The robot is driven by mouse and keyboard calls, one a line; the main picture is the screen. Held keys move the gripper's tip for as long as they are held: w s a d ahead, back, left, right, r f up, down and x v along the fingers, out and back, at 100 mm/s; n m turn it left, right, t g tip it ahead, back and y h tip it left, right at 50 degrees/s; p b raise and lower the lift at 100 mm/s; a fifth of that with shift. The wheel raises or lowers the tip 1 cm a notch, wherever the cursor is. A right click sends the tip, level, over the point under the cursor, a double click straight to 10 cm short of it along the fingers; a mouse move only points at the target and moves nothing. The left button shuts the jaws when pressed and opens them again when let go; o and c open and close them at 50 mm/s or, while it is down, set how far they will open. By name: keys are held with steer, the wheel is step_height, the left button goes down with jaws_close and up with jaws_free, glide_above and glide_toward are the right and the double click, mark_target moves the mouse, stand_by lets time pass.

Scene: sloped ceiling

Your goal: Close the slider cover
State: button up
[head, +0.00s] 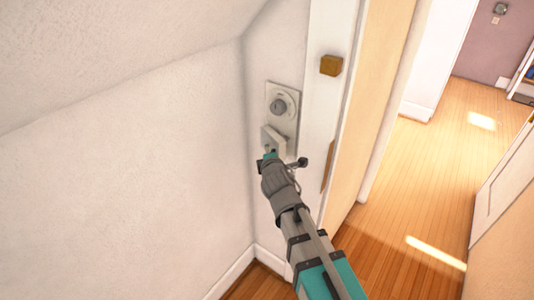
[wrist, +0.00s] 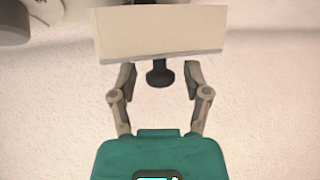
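In the head view, a pale wall plate (head: 293,122) is fixed to the narrow wall beside the door frame. A light, box-like cover (head: 274,138) stands out from its lower part. In the wrist view, the cover (wrist: 158,35) is a wide pale slab across the top. A dark peg with a round end (wrist: 160,77) shows below it. My gripper (wrist: 159,72) has its two fingers apart, one on each side of the peg, with no visible contact. In the head view, my gripper (head: 269,154) is right at the cover's lower edge.
A round grey knob (head: 280,105) sits on the plate above the cover. A wooden block (head: 331,66) is on the white door frame to the right. A sloped ceiling (head: 110,60) comes down at the left. Open wood floor (head: 400,225) lies beyond the doorway.

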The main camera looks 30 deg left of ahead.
steer(key=shift+c, duration=0.2)
steer(key=c, duration=0.4)
steer(key=shift+s+a+r+h+p, duration=0.15)
steer(key=shift+a+h+p, duration=0.2)
steer(key=shift+p, duration=0.3)
steer(key=c, duration=0.5)
steer(key=a+h+p, duration=0.1)
steer(key=p, duration=0.1)
steer(key=a+n+g+h+p, duration=0.1)
steer(key=p, duration=0.1)
steer(key=shift+s+a+r+h, duration=0.2)
steer(key=shift+s+a+h, duration=0.15)
steer(key=shift+s+a, duration=0.05)
steer(key=s+a+r+n+g+h+p, duration=0.2)
steer(key=s+r+g+h+p, duration=0.1)
steer(key=s+r+h+p, duration=0.4)
steer(key=s+h+p, duration=0.3)
steer(key=s+p, duration=0.1)
steer(key=shift+a+r+n, duration=0.25)
steer(key=shift+a+n, duration=0.05)
steer(key=shift+a, duration=0.1)
